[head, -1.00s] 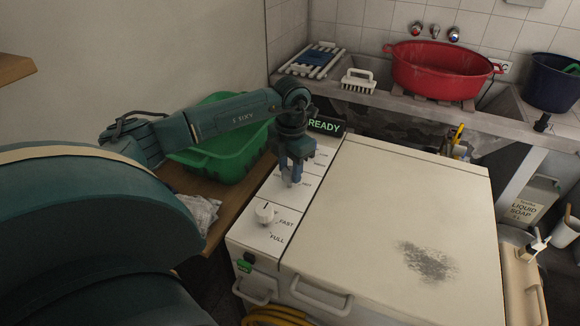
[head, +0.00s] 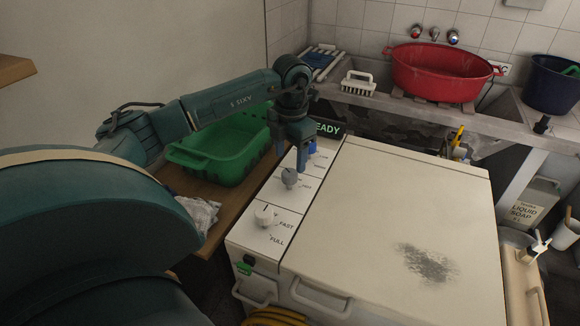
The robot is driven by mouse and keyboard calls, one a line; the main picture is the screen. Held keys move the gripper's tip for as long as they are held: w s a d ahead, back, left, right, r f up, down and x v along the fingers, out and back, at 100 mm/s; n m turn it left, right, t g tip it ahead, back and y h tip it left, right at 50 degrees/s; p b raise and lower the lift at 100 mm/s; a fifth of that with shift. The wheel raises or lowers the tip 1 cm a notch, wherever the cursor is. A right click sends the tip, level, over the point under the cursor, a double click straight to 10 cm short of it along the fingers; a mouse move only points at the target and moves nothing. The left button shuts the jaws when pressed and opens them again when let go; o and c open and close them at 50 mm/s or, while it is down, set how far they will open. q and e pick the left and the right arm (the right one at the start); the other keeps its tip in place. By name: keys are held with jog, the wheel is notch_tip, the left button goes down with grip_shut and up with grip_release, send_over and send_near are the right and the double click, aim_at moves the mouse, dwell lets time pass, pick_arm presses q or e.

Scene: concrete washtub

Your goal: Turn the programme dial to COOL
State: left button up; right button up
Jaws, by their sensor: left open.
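A panel with dials runs along the left of the white machine's top. My left gripper (head: 290,160) points down, open, with its fingertips just above and behind a grey knob (head: 290,178). The fingers look apart from the knob, with nothing between them. Small print lies right of this knob, too small to read surely; I cannot tell whether it says COOL. A white knob (head: 265,214) nearer the front sits beside the words FAST and FULL. My right gripper is not in view.
A lit READY display (head: 329,129) stands at the panel's back, partly covered by my gripper. A green tub (head: 225,165) sits on the wooden shelf to the left. The white lid (head: 400,210) is broad and clear. A red basin (head: 440,75) stands behind.

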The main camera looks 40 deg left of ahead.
aim_at(291, 174)
pick_arm(q)
notch_tip(291, 174, up, 8)
jog(key=shift+r, duration=0.2)
jog(key=shift+d, duration=0.15)
dwell(0.4)
